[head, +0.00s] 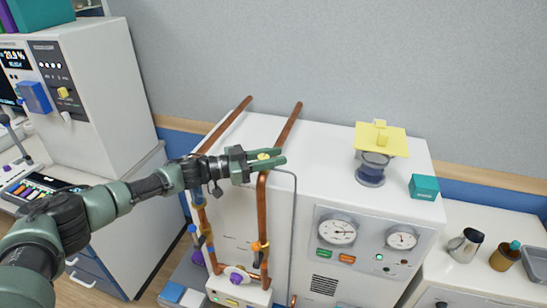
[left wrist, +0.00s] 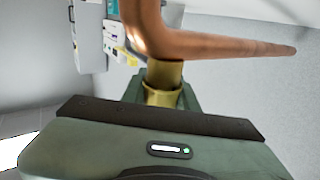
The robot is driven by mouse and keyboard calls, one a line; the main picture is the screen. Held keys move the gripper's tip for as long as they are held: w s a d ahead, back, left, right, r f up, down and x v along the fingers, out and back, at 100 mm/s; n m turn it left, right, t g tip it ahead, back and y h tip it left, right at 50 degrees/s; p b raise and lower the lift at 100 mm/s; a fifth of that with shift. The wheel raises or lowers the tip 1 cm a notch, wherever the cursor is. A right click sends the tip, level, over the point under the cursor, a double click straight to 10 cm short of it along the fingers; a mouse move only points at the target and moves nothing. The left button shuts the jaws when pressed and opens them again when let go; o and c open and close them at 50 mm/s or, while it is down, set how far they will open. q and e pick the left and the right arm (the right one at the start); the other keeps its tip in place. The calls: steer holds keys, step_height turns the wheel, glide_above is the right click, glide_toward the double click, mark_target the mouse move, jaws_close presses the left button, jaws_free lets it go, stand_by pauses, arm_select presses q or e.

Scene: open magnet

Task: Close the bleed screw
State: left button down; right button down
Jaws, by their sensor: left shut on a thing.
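My left gripper (head: 270,160) reaches in from the left to the top bend of the front copper pipe (head: 263,210). It is shut on a small brass screw (head: 263,156) at that bend. In the left wrist view the brass piece (left wrist: 162,82) sits between the fingers, right beside the copper pipe (left wrist: 200,45). The fingers hide part of the screw, and I cannot tell how far it is turned. My right gripper is in neither view.
A white cabinet (head: 310,165) with gauges (head: 337,232) stands behind the pipes. On it are a yellow plate (head: 382,140) on a dark round base and a teal box (head: 424,187). A thin grey tube (head: 294,220) runs down close to my gripper.

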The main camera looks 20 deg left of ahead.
arm_select(q)
steer(key=c, duration=1.1)
jaws_free()
steer(key=shift+a, duration=0.1)
steer(key=b+v, duration=0.2)
steer(key=v, duration=0.5)
steer(key=shift+s+a+b, duration=0.15)
steer(key=shift+a+b, duration=0.1)
steer(key=shift+b, duration=0.05)
steer(key=shift+a, duration=0.1)
